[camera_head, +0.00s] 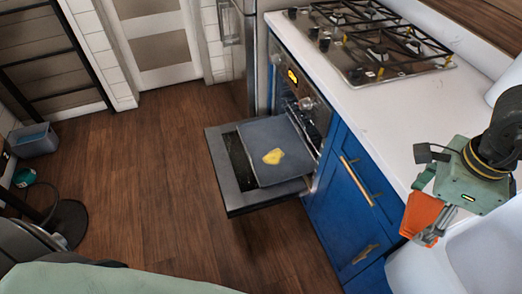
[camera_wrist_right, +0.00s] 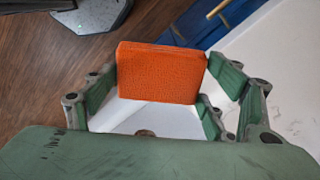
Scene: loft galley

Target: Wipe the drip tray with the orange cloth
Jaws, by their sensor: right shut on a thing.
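The drip tray (camera_head: 262,136) is a flat dark grey tray lying on the lowered oven door (camera_head: 236,199). A yellow stain (camera_head: 273,156) shows near its middle. My right gripper (camera_head: 430,234) is at the right of the head view, over the white sink area and well apart from the tray. It is shut on the orange cloth (camera_head: 421,213), which hangs below it as a folded rectangle. In the right wrist view the cloth (camera_wrist_right: 160,73) stands between the two fingers. My left gripper is not in view.
The white counter (camera_head: 390,115) carries a gas hob (camera_head: 365,40). Blue cabinets (camera_head: 350,190) with brass handles stand below it. The open oven door juts over the wooden floor (camera_head: 150,170), which is largely clear. A blue-grey bin (camera_head: 36,142) stands at the far left.

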